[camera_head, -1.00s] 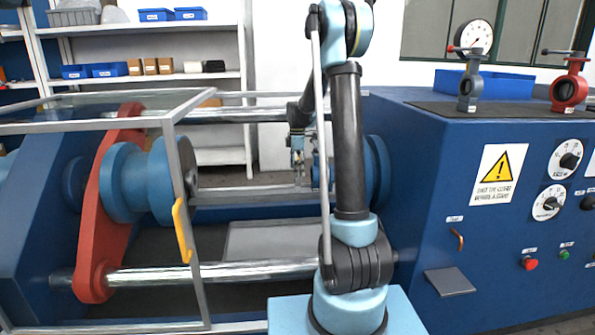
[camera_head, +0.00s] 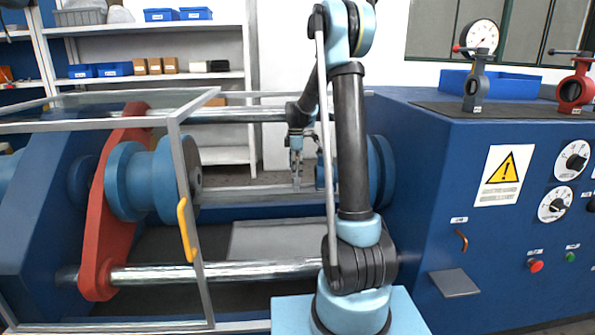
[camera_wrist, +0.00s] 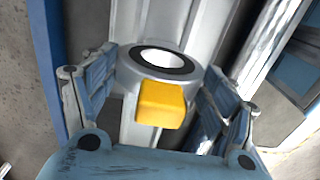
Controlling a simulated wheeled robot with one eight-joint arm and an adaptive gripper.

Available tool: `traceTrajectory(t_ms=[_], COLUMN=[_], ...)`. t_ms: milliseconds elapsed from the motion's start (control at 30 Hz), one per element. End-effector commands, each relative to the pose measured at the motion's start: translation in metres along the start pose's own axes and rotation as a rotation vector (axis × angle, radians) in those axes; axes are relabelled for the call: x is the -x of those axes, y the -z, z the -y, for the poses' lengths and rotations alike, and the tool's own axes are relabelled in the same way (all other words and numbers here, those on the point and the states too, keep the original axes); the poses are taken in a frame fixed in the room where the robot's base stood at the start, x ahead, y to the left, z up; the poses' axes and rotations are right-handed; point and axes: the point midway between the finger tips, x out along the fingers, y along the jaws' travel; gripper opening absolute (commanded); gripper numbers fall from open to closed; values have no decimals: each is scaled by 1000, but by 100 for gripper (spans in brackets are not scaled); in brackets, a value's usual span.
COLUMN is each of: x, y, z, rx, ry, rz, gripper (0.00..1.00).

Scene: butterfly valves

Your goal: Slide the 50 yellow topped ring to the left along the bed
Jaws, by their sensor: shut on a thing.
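In the wrist view, a grey ring (camera_wrist: 185,73) with a dark inner rim and a bright opening sits between the fingers of my gripper (camera_wrist: 158,97). A yellow block (camera_wrist: 161,103) is on its side nearest the camera. The fingers are shut on the ring, one at each side; their tips are partly hidden. In the head view, my gripper (camera_head: 297,178) points down over the machine's bed, left of the blue round flange (camera_head: 381,172). The ring is too small or hidden to make out there. No number is legible on it.
A red arm plate (camera_head: 113,215) with blue discs stands left, behind a clear guard with a yellow handle (camera_head: 186,230). Polished bars (camera_head: 230,270) run along the machine. Valves (camera_head: 475,85) stand on the right cabinet. The bed left of my gripper looks clear up to the discs.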

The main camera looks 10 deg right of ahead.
Motion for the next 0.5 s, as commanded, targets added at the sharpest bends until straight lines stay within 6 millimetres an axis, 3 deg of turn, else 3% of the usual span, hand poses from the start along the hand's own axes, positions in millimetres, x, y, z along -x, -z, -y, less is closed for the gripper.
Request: traceTrajectory(t_ms=[500], x=[0], y=[16], z=[0], rx=[2], ry=[0], rz=[-1], gripper=[35])
